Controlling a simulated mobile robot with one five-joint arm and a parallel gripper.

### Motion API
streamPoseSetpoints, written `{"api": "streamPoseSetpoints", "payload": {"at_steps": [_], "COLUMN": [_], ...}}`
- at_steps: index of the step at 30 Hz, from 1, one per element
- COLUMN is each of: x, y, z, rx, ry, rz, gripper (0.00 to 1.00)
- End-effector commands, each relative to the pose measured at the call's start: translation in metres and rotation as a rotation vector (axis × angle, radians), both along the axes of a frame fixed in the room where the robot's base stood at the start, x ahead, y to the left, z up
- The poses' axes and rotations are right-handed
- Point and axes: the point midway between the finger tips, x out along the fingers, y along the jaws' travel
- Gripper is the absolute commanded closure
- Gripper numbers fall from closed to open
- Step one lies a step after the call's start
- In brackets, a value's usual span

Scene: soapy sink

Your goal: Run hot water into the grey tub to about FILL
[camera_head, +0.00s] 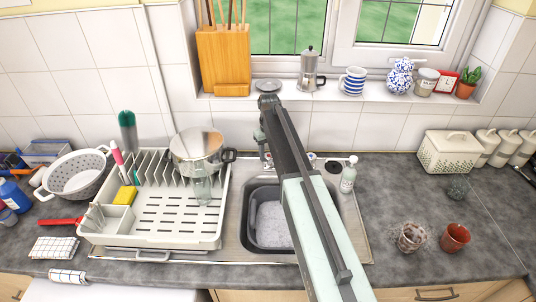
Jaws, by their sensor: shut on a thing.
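The grey tub (249,230) sits in the sink left of my arm, and my arm covers its right side. A pale, speckled patch shows inside it; I cannot tell whether this is its floor, water or suds. My gripper (262,137) is at the back of the sink, by the wall under the window, mostly hidden by my arm. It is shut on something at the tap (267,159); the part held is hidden. Most of the tap and its spout are hidden, and I see no water stream. No fill mark is readable.
A draining rack (150,238) with a steel pot (197,147) and a glass (201,190) stands left of the sink. A soap bottle (348,175) stands behind the sink's right side. The windowsill holds a moka pot (309,70) and mug (352,81).

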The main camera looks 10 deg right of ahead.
Motion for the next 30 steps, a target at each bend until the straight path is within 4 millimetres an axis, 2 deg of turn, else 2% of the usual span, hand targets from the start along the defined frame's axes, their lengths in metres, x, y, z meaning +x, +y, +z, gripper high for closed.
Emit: {"api": "streamPoseSetpoints", "payload": {"at_steps": [16,17,18,19,30], "x": [0.0003,0.0003,0.0003,0.0002,0.0001], "y": [-0.0006,-0.0006,-0.0006,-0.0008,-0.0011], "z": [0.0001,0.0001,0.0001,0.0001,0.0045], "rx": [0.0,0.0,0.0,0.0,0.0], "ry": [-0.001,-0.001,-0.001,-0.001,0.0], "rz": [0.024,0.024,0.023,0.023,0.022], "gripper": [0.97,0.49,0.38,0.35,0.35]}}
